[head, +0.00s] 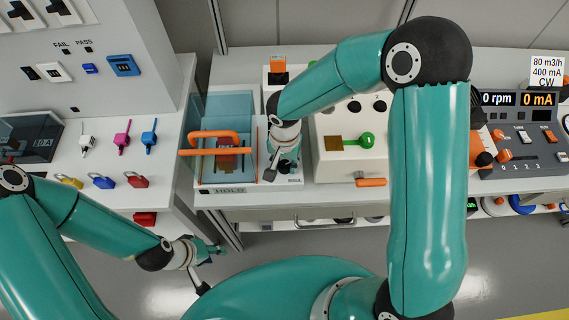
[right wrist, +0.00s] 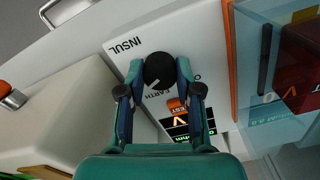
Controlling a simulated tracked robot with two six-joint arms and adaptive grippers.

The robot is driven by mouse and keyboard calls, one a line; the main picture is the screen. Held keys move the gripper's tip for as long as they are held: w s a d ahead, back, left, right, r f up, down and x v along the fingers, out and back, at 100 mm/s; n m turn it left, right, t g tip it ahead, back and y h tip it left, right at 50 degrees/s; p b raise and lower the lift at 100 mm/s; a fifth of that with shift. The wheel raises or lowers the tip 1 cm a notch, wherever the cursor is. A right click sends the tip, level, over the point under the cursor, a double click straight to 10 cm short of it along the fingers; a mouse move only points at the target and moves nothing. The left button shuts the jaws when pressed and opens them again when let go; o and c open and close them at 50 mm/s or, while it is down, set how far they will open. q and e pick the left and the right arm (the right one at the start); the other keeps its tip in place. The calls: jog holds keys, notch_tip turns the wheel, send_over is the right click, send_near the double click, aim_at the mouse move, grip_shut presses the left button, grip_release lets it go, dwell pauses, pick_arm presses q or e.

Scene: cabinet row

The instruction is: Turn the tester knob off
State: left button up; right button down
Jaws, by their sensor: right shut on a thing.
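The tester (head: 293,182) is a narrow white unit; most of it is hidden under my right arm in the head view. In the right wrist view its round black knob (right wrist: 160,69) sits between the labels INSUL, EARTH and a partly covered one starting with O. A pale mark on the knob's lower left side lies near EARTH. My right gripper (right wrist: 159,80) has its two fingers closed on the knob's sides; it points down at the tester in the head view (head: 283,167). My left gripper (head: 212,268) is empty, fingers apart, over the floor gap, away from the tester.
A clear blue box with an orange handle (head: 215,134) stands just left of the tester. Padlocks and plugs lie on the left counter (head: 90,205). An orange lit button (right wrist: 175,105) is beside the knob.

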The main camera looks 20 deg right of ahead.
jog(key=n+b, duration=0.1)
jog(key=n, duration=0.1)
jog(key=shift+w+f+n+b, duration=0.1)
jog(key=shift+n+b, duration=0.2)
jog(key=shift+b, duration=0.1)
jog(key=n+b, duration=0.1)
jog(key=n, duration=0.1)
jog(key=shift+n, duration=0.4)
jog(key=n+b, duration=0.1)
jog(key=n, duration=0.1)
jog(key=shift+n, duration=0.3)
jog(key=n, duration=0.3)
jog(key=shift+n+b, duration=0.3)
jog(key=shift+b, duration=0.05)
jog(key=n, duration=0.4)
jog(key=shift+r+n, duration=0.2)
jog(key=shift+n, duration=0.1)
jog(key=n, duration=0.5)
jog(key=shift+w+n+p, duration=0.1)
jog(key=shift+n+p, duration=0.2)
jog(key=shift+p, duration=0.1)
jog(key=c, duration=0.8)
grip_release()
jog(key=shift+c, duration=0.2)
jog(key=shift+o, duration=0.3)
